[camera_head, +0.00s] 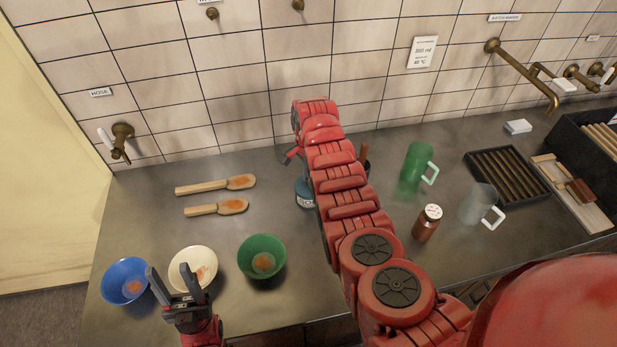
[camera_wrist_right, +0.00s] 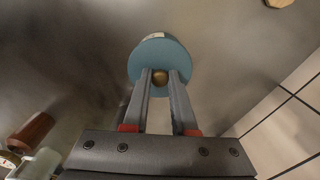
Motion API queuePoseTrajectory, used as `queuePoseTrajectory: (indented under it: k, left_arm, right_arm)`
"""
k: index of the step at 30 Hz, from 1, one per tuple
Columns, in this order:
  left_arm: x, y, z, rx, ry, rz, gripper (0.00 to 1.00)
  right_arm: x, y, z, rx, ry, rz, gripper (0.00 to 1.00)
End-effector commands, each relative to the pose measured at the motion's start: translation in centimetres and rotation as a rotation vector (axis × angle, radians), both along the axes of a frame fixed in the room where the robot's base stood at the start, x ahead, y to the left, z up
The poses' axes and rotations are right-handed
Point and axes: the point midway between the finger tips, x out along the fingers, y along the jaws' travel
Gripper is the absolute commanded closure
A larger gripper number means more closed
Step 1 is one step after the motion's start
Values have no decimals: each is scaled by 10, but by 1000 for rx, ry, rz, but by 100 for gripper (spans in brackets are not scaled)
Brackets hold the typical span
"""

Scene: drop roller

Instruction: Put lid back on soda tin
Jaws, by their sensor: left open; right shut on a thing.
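The blue soda tin (camera_head: 304,192) stands on the counter, mostly hidden behind my right arm in the head view; part of a pale label shows. In the right wrist view, the round blue lid (camera_wrist_right: 145,60) with a brass knob (camera_wrist_right: 160,77) is between the fingertips of my right gripper (camera_wrist_right: 160,82), which is shut on the knob. The tin lies under the lid there, with only a sliver of it at the lid's far edge. I cannot tell whether lid and tin touch. My left gripper (camera_head: 174,280) is open and empty, above the front of the cream bowl.
Blue (camera_head: 118,291), cream (camera_head: 188,254) and green (camera_head: 256,243) bowls line the front left. Two wooden scoops (camera_head: 205,187) lie behind them. A green mug (camera_head: 413,168), brown jar (camera_head: 426,224), clear mug (camera_head: 476,204) and dark rack (camera_head: 505,174) stand right of my right arm.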

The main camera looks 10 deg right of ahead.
Motion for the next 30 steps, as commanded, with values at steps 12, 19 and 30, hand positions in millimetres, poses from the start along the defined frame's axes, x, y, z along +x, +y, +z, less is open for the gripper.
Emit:
queuePoseTrajectory:
  k: [12, 19, 30]
  left_arm:
    - [0, 0, -2, 0, 0, 0, 50]
    - [0, 0, -2, 0, 0, 0, 50]
    - [0, 0, -2, 0, 0, 0, 50]
  right_arm:
    - [0, 0, -1, 0, 0, 0, 100]
    - [0, 0, 0, 0, 0, 0, 41]
    - [0, 0, -1, 0, 0, 0, 13]
